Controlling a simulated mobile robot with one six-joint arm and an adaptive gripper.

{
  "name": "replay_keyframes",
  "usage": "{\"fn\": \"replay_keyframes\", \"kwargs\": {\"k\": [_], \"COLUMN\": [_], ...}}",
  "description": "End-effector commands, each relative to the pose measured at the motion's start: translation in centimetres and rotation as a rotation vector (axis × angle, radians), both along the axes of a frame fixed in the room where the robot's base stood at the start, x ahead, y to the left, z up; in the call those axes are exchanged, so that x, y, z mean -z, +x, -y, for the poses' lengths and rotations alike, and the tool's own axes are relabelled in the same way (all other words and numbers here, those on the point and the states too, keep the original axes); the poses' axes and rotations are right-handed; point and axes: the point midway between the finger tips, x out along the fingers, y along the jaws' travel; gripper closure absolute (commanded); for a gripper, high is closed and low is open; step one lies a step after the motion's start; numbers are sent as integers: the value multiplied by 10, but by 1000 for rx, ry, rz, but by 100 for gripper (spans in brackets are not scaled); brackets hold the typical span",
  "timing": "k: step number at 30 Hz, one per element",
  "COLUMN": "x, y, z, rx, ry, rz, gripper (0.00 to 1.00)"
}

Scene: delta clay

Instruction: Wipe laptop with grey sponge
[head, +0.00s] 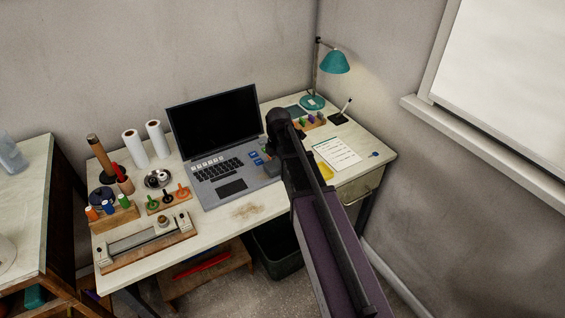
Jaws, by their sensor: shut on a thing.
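The open laptop (207,196) sits on the desk, with a dark upright screen and a grey keyboard base. Several blue and pale key-like pieces show on the base's upper and right parts. My arm comes in from the lower right and bends down by the laptop's right side. My gripper (276,158) is over the right edge of the laptop base, partly hidden by my arm. It is shut on a small grey block, which looks like the grey sponge (273,168). I cannot tell whether the sponge touches the laptop.
The desk (215,225) has a brown smudge (245,211) in front of the laptop. Paper rolls (146,145), stamps and a wooden-framed tool (150,241) stand left. A teal lamp (335,62), notepad (338,153) and yellow sheet are right. A dark bin (277,255) is below.

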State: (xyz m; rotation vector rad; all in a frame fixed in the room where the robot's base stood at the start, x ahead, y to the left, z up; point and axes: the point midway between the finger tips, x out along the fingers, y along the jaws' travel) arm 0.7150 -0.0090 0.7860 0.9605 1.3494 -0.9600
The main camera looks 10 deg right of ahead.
Motion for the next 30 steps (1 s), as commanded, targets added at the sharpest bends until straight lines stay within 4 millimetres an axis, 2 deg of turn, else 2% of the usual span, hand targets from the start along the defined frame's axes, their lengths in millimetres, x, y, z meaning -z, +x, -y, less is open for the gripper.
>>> {"fn": "replay_keyframes", "kwargs": {"k": [7,22,30], "x": [-1,-1,0], "y": [-4,-4,-8], "z": [-13,-16,-29], "rx": [-1,0,0], "ry": [1,0,0], "rz": [0,1,1], "gripper": [61,61,61]}}
